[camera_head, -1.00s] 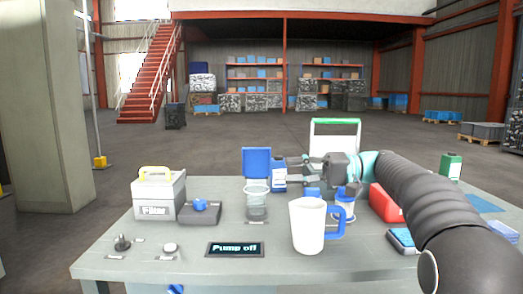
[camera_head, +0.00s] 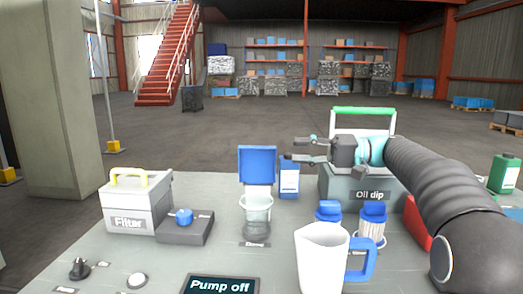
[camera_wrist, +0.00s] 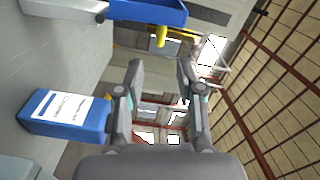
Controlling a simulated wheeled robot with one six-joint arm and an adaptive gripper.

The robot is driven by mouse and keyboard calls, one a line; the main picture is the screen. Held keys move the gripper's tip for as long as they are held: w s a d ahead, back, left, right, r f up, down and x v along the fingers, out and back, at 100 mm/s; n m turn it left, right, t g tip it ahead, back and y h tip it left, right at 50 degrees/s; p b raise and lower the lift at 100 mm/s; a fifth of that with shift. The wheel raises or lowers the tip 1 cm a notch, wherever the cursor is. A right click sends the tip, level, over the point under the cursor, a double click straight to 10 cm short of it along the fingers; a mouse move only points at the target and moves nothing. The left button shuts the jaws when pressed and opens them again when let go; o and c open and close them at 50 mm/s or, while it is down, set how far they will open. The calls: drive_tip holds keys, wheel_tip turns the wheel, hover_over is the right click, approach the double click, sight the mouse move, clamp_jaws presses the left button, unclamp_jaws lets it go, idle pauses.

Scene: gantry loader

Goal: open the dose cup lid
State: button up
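The clear dose cup (camera_head: 257,215) stands in the middle of the table in the head view. Its blue lid (camera_head: 257,165) stands raised, upright behind the cup mouth, so the cup is open. A blue part at the top of the wrist view, apparently this lid (camera_wrist: 150,12), lies off to one side of the fingers. My gripper (camera_head: 298,149) is at the right of the lid, apart from it, with its fingers pointing left. In the wrist view my gripper (camera_wrist: 160,75) is open, with nothing between the fingers.
A blue bottle (camera_head: 289,178) with a white label stands under the fingers. A grey Oil dip box (camera_head: 345,184) is behind my arm. The white jug (camera_head: 321,262), blue-capped containers (camera_head: 372,225) and Filter box (camera_head: 135,206) stand around. The display (camera_head: 220,284) reads "Pump off".

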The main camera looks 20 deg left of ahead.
sight(260, 150)
drive_tip(key=x, duration=1)
drive_tip(key=shift+a+f, duration=0.1)
drive_tip(key=shift+a, duration=0.05)
clamp_jaws()
